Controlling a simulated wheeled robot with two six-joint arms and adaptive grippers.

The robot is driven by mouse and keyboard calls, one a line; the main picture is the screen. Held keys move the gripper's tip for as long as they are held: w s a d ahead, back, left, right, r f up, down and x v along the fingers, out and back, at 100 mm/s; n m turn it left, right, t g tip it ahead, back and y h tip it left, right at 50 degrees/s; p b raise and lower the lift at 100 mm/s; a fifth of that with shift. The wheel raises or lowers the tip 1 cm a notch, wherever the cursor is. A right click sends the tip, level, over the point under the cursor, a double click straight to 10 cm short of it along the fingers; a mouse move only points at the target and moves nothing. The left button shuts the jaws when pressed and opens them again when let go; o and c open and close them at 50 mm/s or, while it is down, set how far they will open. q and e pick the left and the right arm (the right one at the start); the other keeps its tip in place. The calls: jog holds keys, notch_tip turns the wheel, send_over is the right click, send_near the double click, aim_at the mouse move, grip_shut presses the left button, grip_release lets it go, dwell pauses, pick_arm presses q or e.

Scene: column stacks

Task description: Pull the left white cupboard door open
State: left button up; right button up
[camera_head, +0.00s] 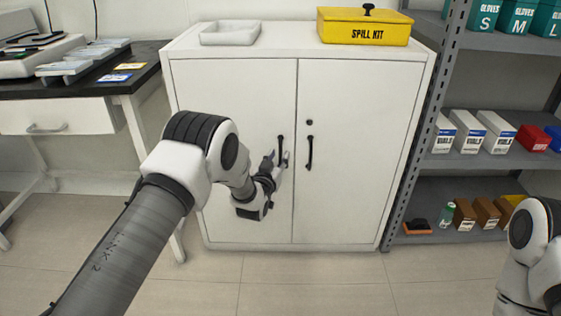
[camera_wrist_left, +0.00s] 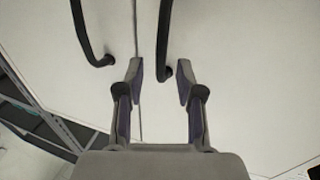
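The white cupboard (camera_head: 350,170) has two closed doors that meet at a centre seam. The left door (camera_head: 235,95) has a black vertical bar handle (camera_head: 281,143) near the seam. My left gripper (camera_head: 277,161) is at the lower part of this handle. In the left wrist view my left gripper (camera_wrist_left: 159,72) is open, with the end of the left door's handle (camera_wrist_left: 163,50) between its fingertips and a gap on each side. The right door's handle (camera_wrist_left: 88,40) lies outside the fingers. My right gripper is out of view; only part of that arm shows.
A white tray (camera_head: 230,33) and a yellow spill kit box (camera_head: 365,27) stand on the cupboard. A dark-topped bench (camera_head: 95,84) is on the left. A grey metal shelf (camera_head: 470,168) with boxes stands close on the right. Floor (camera_head: 310,285) before the cupboard is clear.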

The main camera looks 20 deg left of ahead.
pick_arm(q)
jog(key=shift+w+f, duration=0.2)
jog(key=shift+w, duration=0.6)
jog(key=shift+w+r, duration=0.15)
jog(key=shift+w, duration=0.4)
grip_shut()
jog(key=shift+s, duration=0.15)
